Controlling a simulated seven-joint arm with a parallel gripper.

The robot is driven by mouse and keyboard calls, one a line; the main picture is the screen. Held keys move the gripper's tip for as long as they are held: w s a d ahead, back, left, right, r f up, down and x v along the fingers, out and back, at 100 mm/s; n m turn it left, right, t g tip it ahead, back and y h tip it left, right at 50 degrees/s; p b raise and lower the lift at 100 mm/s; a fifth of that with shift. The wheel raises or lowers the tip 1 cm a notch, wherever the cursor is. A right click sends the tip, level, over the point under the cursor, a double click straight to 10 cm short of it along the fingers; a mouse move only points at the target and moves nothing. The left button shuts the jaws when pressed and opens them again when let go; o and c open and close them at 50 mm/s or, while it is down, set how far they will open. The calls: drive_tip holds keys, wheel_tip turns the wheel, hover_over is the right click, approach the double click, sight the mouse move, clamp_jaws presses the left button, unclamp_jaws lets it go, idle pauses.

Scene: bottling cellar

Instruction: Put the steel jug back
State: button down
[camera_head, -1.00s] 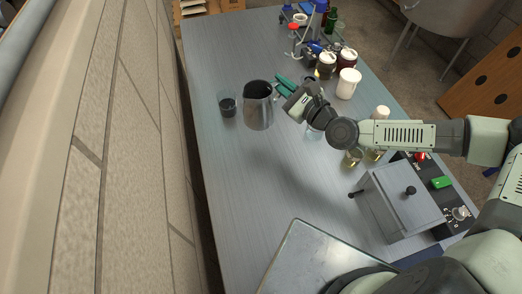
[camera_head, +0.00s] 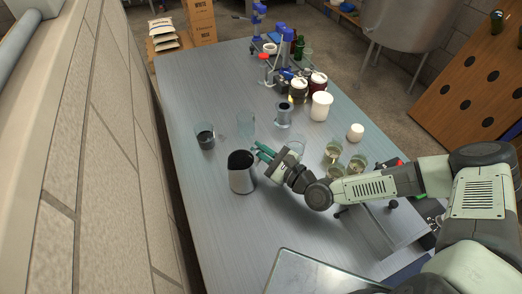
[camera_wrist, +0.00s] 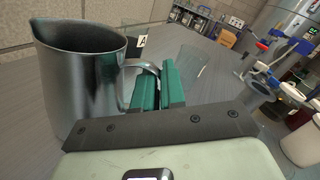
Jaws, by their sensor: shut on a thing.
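The steel jug (camera_head: 242,178) stands upright in the head view, near the middle of the table, dark inside at its open top. My gripper (camera_head: 264,152) is at its right side, with green fingers shut on the jug's handle. In the wrist view the jug (camera_wrist: 82,85) fills the left side, its spout to the upper left. Its handle (camera_wrist: 140,66) runs between the green fingers of my gripper (camera_wrist: 158,85). The jug's base is hidden in the wrist view. I cannot tell whether it touches the table.
Several glasses of pale liquid (camera_head: 333,153) stand right of my gripper. A white tub (camera_head: 320,106) and lidded jars are farther back. The table (camera_head: 205,200) left of the jug is clear.

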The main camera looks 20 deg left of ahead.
drive_tip(key=shift+f, duration=0.2)
drive_tip(key=c, duration=1.2)
unclamp_jaws()
drive_tip(key=shift+r, duration=0.1)
drive_tip(key=shift+d, duration=0.3)
drive_tip(key=v, duration=0.2)
drive_tip(key=shift+s+d+r, duration=0.15)
drive_tip(key=shift+d+r, duration=0.05)
drive_tip(key=shift+d, duration=0.1)
wheel_tip(320, 180, up, 7)
drive_tip(key=shift+a+f, duration=0.15)
drive_tip(key=shift+f, duration=0.05)
